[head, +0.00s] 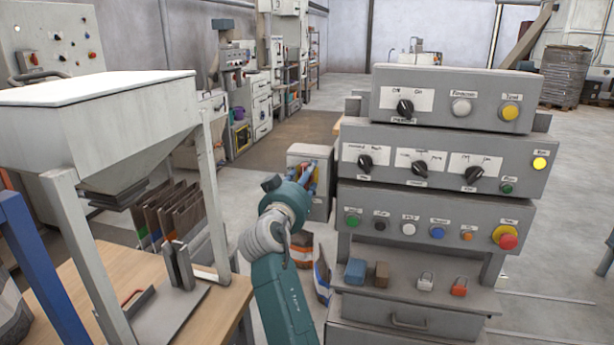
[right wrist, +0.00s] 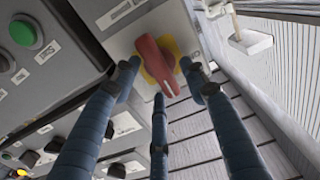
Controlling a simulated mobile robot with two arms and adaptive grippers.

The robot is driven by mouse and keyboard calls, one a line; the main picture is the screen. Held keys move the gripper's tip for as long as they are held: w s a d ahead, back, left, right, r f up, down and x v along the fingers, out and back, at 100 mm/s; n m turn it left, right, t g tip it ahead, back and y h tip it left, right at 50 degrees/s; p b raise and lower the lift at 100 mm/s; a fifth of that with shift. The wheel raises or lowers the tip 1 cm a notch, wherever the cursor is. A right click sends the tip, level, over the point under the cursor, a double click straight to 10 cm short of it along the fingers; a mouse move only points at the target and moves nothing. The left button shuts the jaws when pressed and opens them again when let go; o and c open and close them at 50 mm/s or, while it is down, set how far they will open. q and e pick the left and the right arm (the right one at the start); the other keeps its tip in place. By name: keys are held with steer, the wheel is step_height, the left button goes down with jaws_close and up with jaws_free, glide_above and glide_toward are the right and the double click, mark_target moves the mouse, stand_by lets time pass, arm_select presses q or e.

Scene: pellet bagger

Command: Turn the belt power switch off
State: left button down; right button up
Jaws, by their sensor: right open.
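The switch with a red handle (right wrist: 165,70) on a yellow disc is in the right wrist view, on the face of a grey box (right wrist: 190,30). The handle lies at a slant; I cannot read its marked position. In the head view the grey box (head: 310,152) stands just left of the console. My right gripper (right wrist: 158,76) is open, with its blue fingers spread around the handle; I cannot tell whether they touch it. In the head view this gripper (head: 309,180) is at the box's front, partly hidden by my teal arm. My left gripper is not in view.
The control console (head: 440,155) with knobs, buttons and a red stop button (head: 507,241) stands close on the right. Padlocks (head: 459,285) lie on its shelf (head: 400,302). A hopper (head: 95,115) over a wooden table (head: 200,320) is on the left. Open floor lies behind.

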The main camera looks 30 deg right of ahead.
steer(key=shift+s+a+r, duration=0.1)
steer(key=shift+a, duration=0.05)
steer(key=shift+c, duration=0.5)
steer(key=c, duration=0.4)
jaws_close()
steer(key=n+p, duration=0.1)
steer(key=n, duration=0.2)
steer(key=n+p, duration=0.1)
steer(key=n, duration=0.2)
steer(key=n+p, duration=0.2)
steer(key=n, duration=0.1)
steer(key=shift+w+a+r+n, duration=0.3)
steer(key=shift+w, duration=0.1)
steer(key=n+p, duration=0.2)
steer(key=n, duration=0.1)
steer(key=shift+w+a+n, duration=0.1)
steer(key=shift+w+n, duration=0.05)
steer(key=shift+n, duration=0.15)
arm_select(q)
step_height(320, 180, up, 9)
steer(key=p, duration=0.3)
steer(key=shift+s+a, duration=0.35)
arm_select(e)
steer(key=n, duration=0.4)
steer(key=shift+w+a+f+n, duration=0.15)
steer(key=shift+f+n, duration=0.1)
steer(key=shift+n, duration=0.15)
